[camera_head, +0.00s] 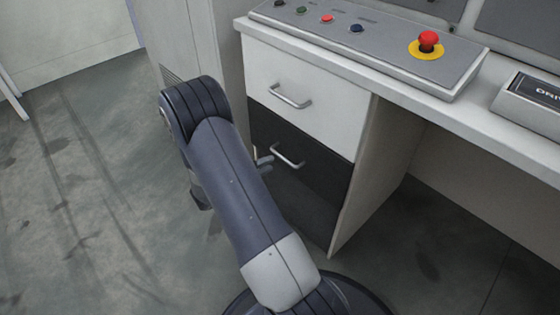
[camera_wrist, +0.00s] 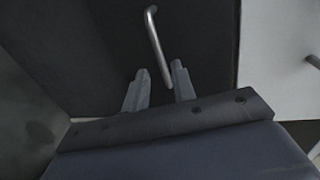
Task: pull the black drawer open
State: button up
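The black drawer (camera_head: 310,190) is the lower front of the desk cabinet and looks shut. Its silver bar handle (camera_head: 290,158) is visible in the head view. In the wrist view the dark drawer front (camera_wrist: 205,30) fills the middle, with the handle (camera_wrist: 155,40) running toward my fingers. My gripper (camera_head: 263,160) is mostly hidden behind my arm, close to the handle's left end. In the wrist view my gripper (camera_wrist: 160,68) is open, and one end of the handle appears between the two fingers. I cannot tell whether they touch it.
A white drawer (camera_head: 310,85) with its own handle (camera_head: 291,97) sits above the black one. The desk top carries a control panel (camera_head: 375,40) with a red emergency button (camera_head: 428,41). The floor (camera_head: 90,200) at left is clear.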

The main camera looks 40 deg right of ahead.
aim_at(282, 156)
jog(key=b+x, duration=0.2)
jog(key=x, duration=0.5)
jog(key=shift+w+d+f, duration=0.1)
jog(key=shift+d, duration=0.15)
jog(key=shift+c, duration=0.3)
grip_shut()
